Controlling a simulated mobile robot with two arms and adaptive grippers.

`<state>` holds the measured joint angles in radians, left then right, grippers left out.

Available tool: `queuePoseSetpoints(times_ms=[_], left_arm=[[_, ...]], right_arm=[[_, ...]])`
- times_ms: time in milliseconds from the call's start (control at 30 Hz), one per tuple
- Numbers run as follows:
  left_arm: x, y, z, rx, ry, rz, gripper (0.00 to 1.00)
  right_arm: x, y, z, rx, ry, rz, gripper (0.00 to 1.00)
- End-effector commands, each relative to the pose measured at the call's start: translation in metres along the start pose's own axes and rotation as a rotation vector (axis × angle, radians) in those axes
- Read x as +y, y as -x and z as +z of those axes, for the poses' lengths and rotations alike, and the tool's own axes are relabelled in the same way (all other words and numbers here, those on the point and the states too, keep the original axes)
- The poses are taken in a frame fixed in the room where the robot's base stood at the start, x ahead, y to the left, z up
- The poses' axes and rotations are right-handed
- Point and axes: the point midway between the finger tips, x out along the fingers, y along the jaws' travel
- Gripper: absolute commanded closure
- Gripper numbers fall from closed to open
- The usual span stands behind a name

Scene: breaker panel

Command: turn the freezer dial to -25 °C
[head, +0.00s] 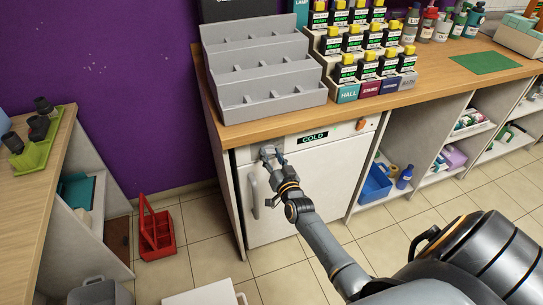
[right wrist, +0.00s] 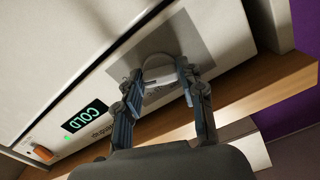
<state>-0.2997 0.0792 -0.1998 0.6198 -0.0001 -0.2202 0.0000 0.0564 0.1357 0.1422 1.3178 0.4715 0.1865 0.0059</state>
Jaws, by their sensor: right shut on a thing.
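The white freezer (head: 310,190) stands under the wooden counter. My right gripper (head: 270,152) is at the left part of that strip. In the right wrist view its two fingers (right wrist: 159,72) are closed on either side of the pale, round freezer dial (right wrist: 159,83), gripping it. The dial's markings and pointer cannot be read. My left gripper is not in view.
An orange switch (head: 361,125) sits right of the display. The freezer door handle (head: 253,195) is below my gripper. A grey stepped rack (head: 262,65) and several labelled devices stand on the counter (head: 300,118) above. A red open box (head: 156,232) is on the floor.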

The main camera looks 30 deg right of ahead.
Motion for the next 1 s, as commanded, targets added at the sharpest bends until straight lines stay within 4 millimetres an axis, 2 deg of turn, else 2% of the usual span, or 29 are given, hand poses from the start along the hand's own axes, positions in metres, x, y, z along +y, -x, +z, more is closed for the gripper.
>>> queuePoseSetpoints(times_ms=[367, 900, 933, 1000], left_arm=[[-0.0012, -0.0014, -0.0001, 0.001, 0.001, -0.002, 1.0], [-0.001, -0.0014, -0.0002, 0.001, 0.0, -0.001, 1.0], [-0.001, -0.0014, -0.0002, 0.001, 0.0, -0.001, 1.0], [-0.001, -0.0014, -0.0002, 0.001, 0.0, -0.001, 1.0]], right_arm=[[0.0001, 0.0003, 0.0005, -0.001, -0.17, 0.0, 0.92], [0.0001, 0.0003, 0.0004, -0.001, -0.198, 0.0, 0.92], [0.0002, 0.0003, 0.0004, -0.001, -0.197, 0.0, 0.57], [0.0002, 0.0003, 0.0004, -0.001, -0.197, 0.0, 0.43]])
